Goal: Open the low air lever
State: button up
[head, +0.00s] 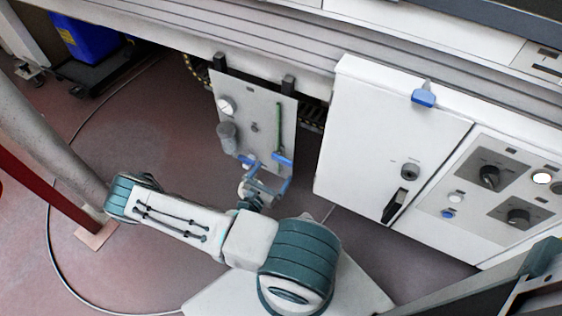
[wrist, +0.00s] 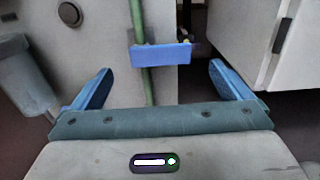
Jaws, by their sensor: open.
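The low air lever (wrist: 161,57) is a blue handle on a green pipe (wrist: 139,22). In the wrist view it lies crosswise, just beyond my fingertips and between them. In the head view the lever (head: 283,160) sits at the lower right of a grey panel (head: 240,115). My gripper (wrist: 160,75) is open, its two blue fingers spread wide with nothing between them. In the head view my gripper (head: 265,173) is low in front of the panel's bottom edge. It does not appear to touch the lever.
A white cabinet (head: 375,130) with a blue latch (head: 423,98) and black handle (head: 395,205) stands right of the panel. A gauge (head: 227,106) and grey cylinder (head: 228,137) are on the panel's left. A red post (head: 50,190) stands left. Open floor lies left of the panel.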

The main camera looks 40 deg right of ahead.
aim_at(281, 161)
jog(key=b+x, duration=0.1)
jog(key=x, duration=0.6)
jog(key=shift+w+d, duration=0.15)
jog(key=shift+d, duration=0.2)
jog(key=c, duration=1.4)
jog(key=shift+r, duration=0.1)
